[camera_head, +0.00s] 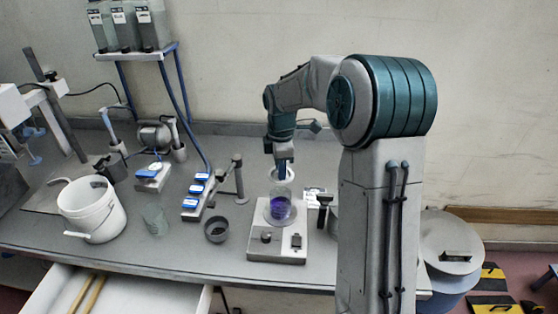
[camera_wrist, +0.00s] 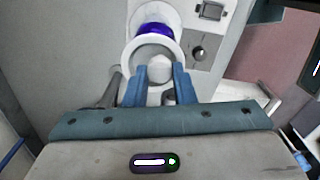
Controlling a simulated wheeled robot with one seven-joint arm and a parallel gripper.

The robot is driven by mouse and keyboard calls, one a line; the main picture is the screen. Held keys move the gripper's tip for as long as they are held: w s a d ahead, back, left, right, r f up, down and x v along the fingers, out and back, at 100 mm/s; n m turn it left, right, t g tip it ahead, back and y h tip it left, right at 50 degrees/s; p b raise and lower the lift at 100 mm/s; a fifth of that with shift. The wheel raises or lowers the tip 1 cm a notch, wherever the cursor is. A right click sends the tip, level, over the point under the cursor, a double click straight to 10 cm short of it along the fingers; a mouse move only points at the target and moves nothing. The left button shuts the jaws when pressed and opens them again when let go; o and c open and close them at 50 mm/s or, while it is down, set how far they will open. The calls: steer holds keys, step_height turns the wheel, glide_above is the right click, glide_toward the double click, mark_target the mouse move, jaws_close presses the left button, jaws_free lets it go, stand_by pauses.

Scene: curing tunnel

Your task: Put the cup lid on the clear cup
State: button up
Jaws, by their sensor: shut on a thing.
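My gripper (camera_head: 282,164) is shut on the cup lid (camera_head: 281,174), a pale round lid with a white rim. In the wrist view, the lid (camera_wrist: 137,50) has a light knob at its middle between the two blue fingertips (camera_wrist: 159,72). A clear cup (camera_head: 280,206) with purple content stands on the white hotplate (camera_head: 258,253). The held lid is above this cup in the head view; the exact gap is hard to tell. The purple content (camera_wrist: 155,30) shows partly behind the lid in the wrist view. Another clear, empty-looking cup (camera_head: 154,221) stands on the bench to the left.
A small dark bowl (camera_head: 216,230) and a stand (camera_head: 239,180) are left of the hotplate. A white bucket (camera_head: 92,209) stands farther left. Blue-topped devices (camera_head: 195,192) sit behind the empty-looking cup. An open drawer (camera_head: 130,293) juts out below the bench.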

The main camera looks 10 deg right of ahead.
step_height(320, 180, down, 4)
steer(key=b, duration=0.3)
steer(key=shift+f+b, duration=0.2)
steer(key=shift+b, duration=0.15)
steer(key=shift+f+b, duration=0.45)
steer(key=shift+f, duration=0.45)
steer(key=shift+f, duration=0.5)
stand_by(1.0)
stand_by(0.3)
steer(key=o, duration=1.5)
steer(key=shift+r, duration=0.1)
